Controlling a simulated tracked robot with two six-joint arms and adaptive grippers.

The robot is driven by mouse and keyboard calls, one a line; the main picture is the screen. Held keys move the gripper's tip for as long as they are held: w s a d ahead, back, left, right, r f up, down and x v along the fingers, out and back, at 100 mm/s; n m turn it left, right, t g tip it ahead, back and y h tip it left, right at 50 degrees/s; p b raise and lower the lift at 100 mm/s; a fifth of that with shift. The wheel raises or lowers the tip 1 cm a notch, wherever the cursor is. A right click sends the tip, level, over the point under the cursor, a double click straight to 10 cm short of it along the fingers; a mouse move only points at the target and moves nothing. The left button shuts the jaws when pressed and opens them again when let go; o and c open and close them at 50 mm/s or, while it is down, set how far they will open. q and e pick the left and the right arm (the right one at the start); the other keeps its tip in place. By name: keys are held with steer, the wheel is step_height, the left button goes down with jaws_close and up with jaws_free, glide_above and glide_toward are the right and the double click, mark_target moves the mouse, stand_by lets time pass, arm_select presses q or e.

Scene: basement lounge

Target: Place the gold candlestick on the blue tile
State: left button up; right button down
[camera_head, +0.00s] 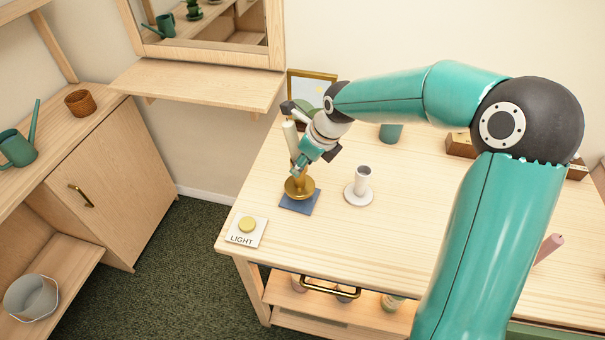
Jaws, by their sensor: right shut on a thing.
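The gold candlestick (300,188) stands upright over the blue tile (303,207), near the left end of the wooden table. Its round base covers most of the tile, and I cannot tell whether it fully touches it. A pale candle (291,138) rises from the candlestick. My right gripper (303,166) is shut on the candlestick's stem, just above the base. The gripper and wrist hide part of the stem. My left gripper is not in view.
A gold picture frame (311,84) stands behind. The table middle (420,190) is mostly clear.

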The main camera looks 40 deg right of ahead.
mark_target(305, 171)
steer(key=shift+s+f, duration=0.1)
steer(key=shift+f, duration=1.85)
steer(key=c, duration=0.7)
jaws_free()
steer(key=shift+r, duration=0.1)
steer(key=v, duration=1.2)
